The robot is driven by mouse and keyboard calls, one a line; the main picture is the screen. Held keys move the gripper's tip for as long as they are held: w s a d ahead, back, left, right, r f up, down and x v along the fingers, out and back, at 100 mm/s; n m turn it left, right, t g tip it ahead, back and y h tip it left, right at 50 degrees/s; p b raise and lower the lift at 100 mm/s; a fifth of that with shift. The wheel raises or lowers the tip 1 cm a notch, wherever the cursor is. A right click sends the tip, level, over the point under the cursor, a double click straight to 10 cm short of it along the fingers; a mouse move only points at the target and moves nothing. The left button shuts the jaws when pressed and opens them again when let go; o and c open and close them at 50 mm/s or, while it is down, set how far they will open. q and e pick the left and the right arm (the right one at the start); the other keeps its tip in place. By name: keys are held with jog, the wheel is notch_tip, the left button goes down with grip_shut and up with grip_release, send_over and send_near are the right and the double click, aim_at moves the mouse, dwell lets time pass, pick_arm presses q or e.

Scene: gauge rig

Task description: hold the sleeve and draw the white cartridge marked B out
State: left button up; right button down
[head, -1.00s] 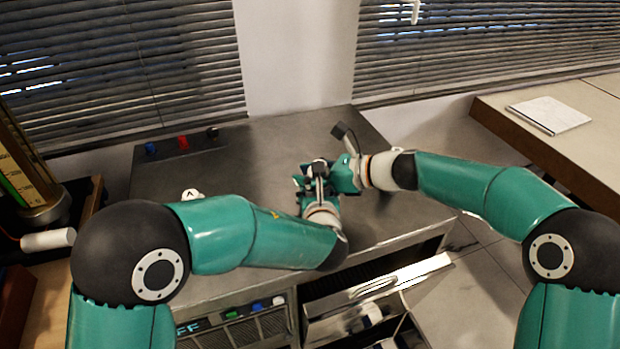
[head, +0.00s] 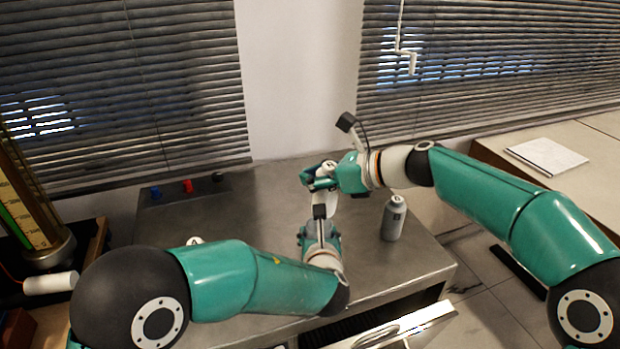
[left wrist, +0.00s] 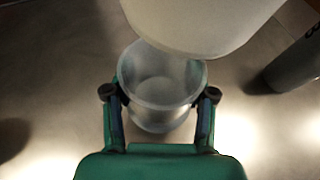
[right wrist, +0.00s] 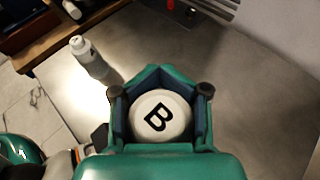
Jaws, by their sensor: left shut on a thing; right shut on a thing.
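The white cartridge marked B (right wrist: 160,116) is between the fingers of my right gripper (head: 320,177), which is shut on it. Its white body (head: 331,206) hangs below the fingers in the head view. The visible inside of the sleeve looks empty. In the head view the sleeve is mostly hidden by my left gripper.
A grey cylinder (head: 393,220) stands on the metal bench to the right. A white-topped one (right wrist: 88,55) stands at the left. A rack with blue and red knobs (head: 187,187) is at the back left. A gauge (head: 28,185) stands far left. The bench centre is mostly clear.

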pick_arm(q)
jog(key=o, duration=1.2)
jog(key=shift+r, duration=0.1)
jog(key=v, duration=1.2)
jog(key=shift+w, duration=0.15)
jog(key=x, duration=1.2)
jog(key=shift+f+b, duration=0.35)
jog(key=shift+f, duration=0.05)
jog(key=shift+f+b, duration=0.2)
jog(key=shift+b, duration=0.1)
